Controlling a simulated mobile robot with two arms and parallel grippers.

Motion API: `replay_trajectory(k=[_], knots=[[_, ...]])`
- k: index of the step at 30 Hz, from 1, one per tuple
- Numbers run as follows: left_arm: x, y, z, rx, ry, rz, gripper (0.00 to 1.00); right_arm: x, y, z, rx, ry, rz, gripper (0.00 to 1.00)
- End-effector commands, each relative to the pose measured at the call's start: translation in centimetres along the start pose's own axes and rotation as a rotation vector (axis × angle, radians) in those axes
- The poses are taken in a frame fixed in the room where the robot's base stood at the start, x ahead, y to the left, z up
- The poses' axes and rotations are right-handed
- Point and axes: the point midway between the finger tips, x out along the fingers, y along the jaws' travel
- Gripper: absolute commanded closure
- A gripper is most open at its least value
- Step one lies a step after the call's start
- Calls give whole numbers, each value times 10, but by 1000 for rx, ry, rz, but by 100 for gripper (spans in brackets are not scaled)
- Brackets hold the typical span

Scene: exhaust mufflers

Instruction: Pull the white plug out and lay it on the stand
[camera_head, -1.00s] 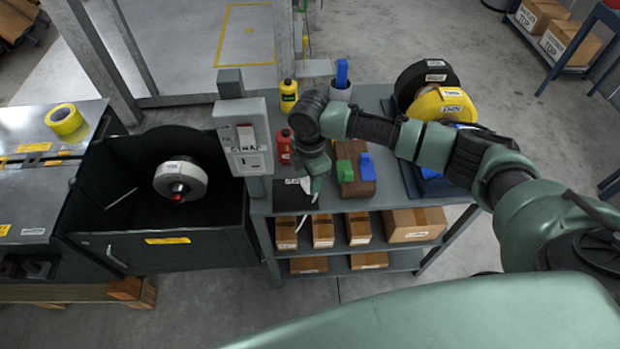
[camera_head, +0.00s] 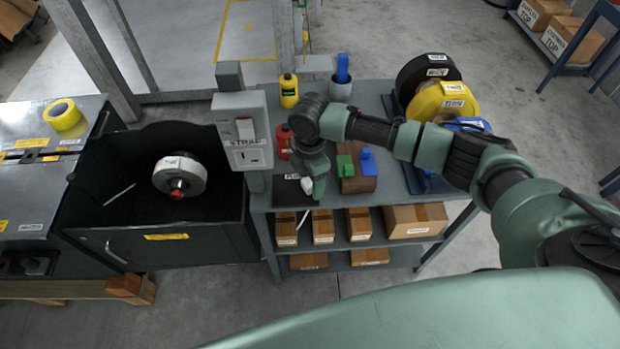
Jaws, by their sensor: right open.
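A small white piece (camera_head: 306,185), which looks like the white plug, is at the front of the cart top, over or on a black labelled pad (camera_head: 289,190). My right gripper (camera_head: 316,192) points down right beside it and is open. The wrist above hides part of this area, and I cannot tell whether the fingers touch the white piece. A brown block (camera_head: 359,185) just to the right holds a green plug (camera_head: 345,165) and a blue plug (camera_head: 367,162). My left gripper is not in view.
A red bottle (camera_head: 283,141), a yellow bottle (camera_head: 289,91) and a grey cup (camera_head: 341,88) stand on the cart. A grey switch box (camera_head: 244,138) rises at its left. Black, yellow and blue rolls stand at the right. A white roll (camera_head: 179,175) sits in the black bin.

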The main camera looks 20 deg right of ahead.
Motion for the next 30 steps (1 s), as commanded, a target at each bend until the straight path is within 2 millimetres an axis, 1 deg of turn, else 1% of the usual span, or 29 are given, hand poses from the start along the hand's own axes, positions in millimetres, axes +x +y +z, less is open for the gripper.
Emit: replay_trajectory(k=[2, 5, 12, 15, 20, 30], knots=[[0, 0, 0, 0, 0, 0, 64, -4, 0, 0, 0, 1, 1, 39], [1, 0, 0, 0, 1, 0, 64, -16, 1, 0, -1, 1, 3, 39], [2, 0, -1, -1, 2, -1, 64, -58, 1, 0, -1, 0, 3, 39], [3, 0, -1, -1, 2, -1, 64, -70, 1, 0, 0, 0, 3, 39], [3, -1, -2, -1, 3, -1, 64, -78, 0, 0, 0, 1, 0, 39], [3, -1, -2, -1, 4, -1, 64, -78, 0, 0, 0, 0, 0, 39]])
